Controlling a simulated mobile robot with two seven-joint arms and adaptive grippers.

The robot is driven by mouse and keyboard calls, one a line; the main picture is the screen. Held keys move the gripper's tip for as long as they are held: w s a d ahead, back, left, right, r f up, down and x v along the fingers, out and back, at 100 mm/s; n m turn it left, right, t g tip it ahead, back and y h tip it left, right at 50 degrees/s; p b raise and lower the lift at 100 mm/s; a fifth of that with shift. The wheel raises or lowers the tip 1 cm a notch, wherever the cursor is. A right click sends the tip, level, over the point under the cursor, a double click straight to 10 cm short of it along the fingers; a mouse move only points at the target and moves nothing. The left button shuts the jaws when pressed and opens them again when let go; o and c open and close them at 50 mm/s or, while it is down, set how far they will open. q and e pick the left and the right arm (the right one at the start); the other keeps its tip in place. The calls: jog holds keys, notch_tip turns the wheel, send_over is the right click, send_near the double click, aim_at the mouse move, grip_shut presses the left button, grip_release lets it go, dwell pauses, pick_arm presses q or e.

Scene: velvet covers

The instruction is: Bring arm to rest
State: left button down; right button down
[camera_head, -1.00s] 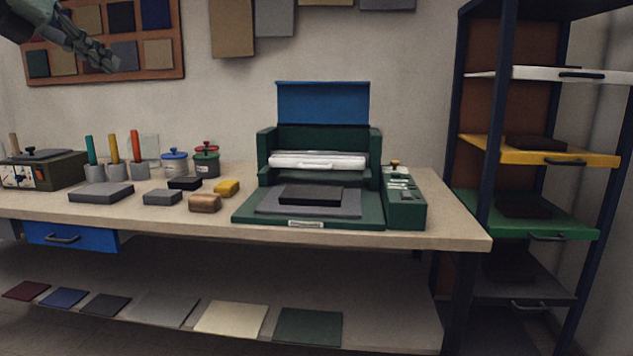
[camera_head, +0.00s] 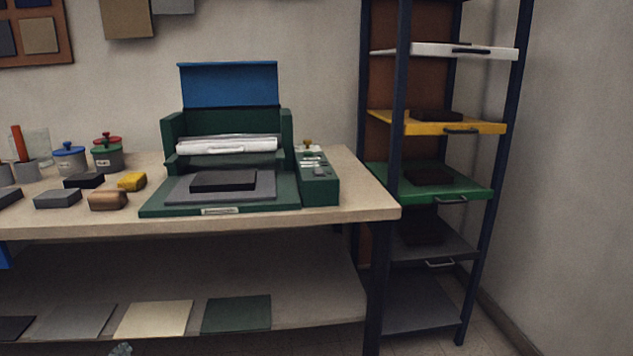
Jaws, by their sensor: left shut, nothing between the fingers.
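Only a small grey-green tip of my left gripper (camera_head: 122,349) shows, at the bottom edge of the head view, in front of the lower shelf's pale sheets. It is shut and holds nothing. The rest of this arm is below the picture. My right gripper is not in view.
The workbench (camera_head: 360,200) carries a green press (camera_head: 290,135) with a dark block on its bed, a control box (camera_head: 318,185), jars and small blocks. Flat sheets lie on the lower shelf. A rack (camera_head: 398,150) with coloured trays stands to the right; floor and wall beyond it are clear.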

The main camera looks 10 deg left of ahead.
pick_arm(q)
jog(key=s+d+f+n+g, duration=0.25)
jog(key=s+d+f, duration=0.25)
jog(key=s+f, duration=0.4)
jog(key=s+d+f+n+g, duration=0.2)
jog(key=s+d+f+g, duration=0.25)
jog(key=s+f, duration=0.4)
jog(key=s+d+f+n+g+h, duration=0.2)
jog(key=s+d+f+g, duration=0.1)
jog(key=s+d+f, duration=0.6)
jog(key=s+d, duration=0.3)
jog(key=shift+s+d+f+g+h, duration=0.2)
jog(key=shift+f+g+h, duration=0.1)
jog(key=shift+g, duration=0.1)
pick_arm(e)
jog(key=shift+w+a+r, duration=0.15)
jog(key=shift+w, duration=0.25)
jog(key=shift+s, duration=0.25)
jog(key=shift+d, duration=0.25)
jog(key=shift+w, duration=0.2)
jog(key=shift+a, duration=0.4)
